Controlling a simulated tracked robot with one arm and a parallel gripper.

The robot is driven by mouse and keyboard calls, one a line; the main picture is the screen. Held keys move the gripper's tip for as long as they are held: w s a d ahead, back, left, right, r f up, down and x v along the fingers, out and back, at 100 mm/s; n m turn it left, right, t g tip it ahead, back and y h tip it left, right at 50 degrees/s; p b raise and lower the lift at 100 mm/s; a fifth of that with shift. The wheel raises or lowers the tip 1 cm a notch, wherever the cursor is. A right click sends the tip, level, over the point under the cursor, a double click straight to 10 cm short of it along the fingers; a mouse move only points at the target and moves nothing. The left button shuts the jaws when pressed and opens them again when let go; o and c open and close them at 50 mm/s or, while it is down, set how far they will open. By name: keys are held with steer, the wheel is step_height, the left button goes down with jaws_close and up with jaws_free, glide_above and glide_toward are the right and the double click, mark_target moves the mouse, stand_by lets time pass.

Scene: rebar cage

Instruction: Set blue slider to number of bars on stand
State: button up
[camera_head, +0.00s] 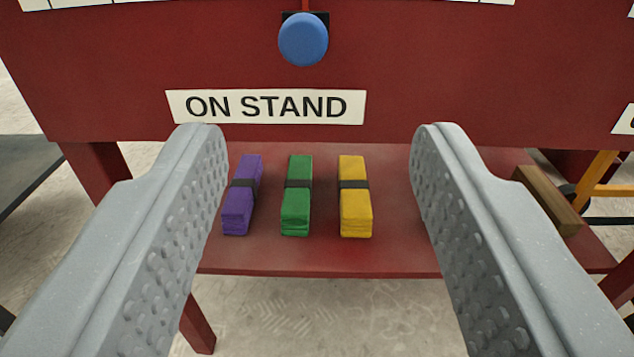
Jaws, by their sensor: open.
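The blue slider (303,39) is a round blue knob on the upright red panel (110,80), at the top middle of the view. It sits at a dark slot below a white scale strip that is mostly cut off by the top edge, so its number cannot be read. A white label (266,107) below it reads "ON STAND". Three banded blocks lie on the red shelf under the panel: purple (239,205), green (297,207) and yellow (356,208). My gripper (318,135) is open and empty, its grey fingers either side of the blocks in the picture, below the knob.
A brown wooden piece (547,200) lies at the shelf's right end, with a yellow frame (597,180) beyond it. A second white label (625,120) is cut off at the right edge. A dark surface (25,165) stands at left. The floor shows below the shelf.

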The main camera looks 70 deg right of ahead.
steer(key=shift+b+v, duration=0.3)
steer(key=shift+v, duration=2.05)
steer(key=p+v, duration=0.2)
steer(key=v, duration=1.1)
steer(key=shift+a+p, duration=0.3)
steer(key=shift+a, duration=0.1)
steer(key=shift+s, duration=0.1)
